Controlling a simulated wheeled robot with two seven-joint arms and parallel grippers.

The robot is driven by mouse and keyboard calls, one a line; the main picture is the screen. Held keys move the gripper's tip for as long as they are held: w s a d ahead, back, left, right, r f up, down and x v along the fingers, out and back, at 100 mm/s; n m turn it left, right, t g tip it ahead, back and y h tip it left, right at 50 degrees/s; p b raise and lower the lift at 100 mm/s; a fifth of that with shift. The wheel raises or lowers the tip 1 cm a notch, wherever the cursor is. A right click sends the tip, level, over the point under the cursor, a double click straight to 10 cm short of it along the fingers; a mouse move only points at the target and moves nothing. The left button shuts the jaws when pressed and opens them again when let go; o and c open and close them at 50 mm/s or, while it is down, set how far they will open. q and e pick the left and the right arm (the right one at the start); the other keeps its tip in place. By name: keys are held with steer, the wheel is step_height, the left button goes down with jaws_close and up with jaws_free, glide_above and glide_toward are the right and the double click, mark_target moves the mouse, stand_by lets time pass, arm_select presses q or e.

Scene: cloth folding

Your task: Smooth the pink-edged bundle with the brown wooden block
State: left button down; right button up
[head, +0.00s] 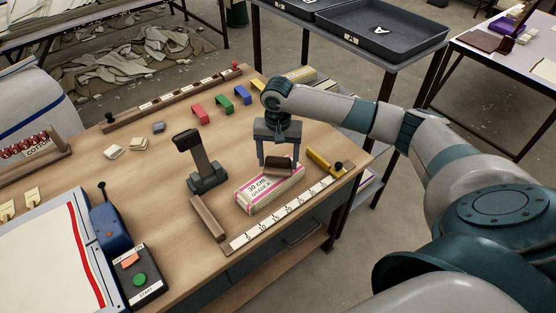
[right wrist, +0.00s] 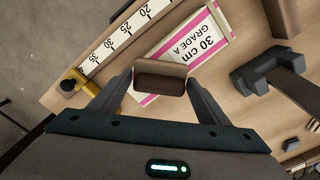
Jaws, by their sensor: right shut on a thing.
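The pink-edged bundle (head: 262,193) is a flat white pack with pink borders, marked "30 cm GRADE A", lying on the table beside the ruler strip. It also shows in the right wrist view (right wrist: 205,42). My right gripper (head: 278,166) points down over the bundle's far right end, shut on the brown wooden block (head: 279,164). In the right wrist view the block (right wrist: 160,76) sits between both fingers, over the bundle. I cannot tell whether the block touches the bundle. My left gripper is out of view.
A ruler strip (head: 283,216) with a yellow stop (head: 322,164) lies in front. A dark upright stand (head: 205,165) and a brown wooden bar (head: 208,218) are left of the bundle. Red (head: 200,113), green (head: 224,103) and blue (head: 242,95) clips stand behind.

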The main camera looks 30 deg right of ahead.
mark_target(288, 157)
steer(key=shift+f, duration=0.95)
stand_by(0.9)
steer(key=shift+w+d+r+p, duration=0.1)
steer(key=shift+d+p, duration=0.6)
steer(key=shift+d, duration=0.35)
steer(key=shift+w+d+p, duration=0.15)
steer(key=shift+d+p, duration=0.2)
steer(key=shift+d, duration=0.6)
steer(key=shift+p, duration=0.6)
steer(key=shift+a, duration=0.1)
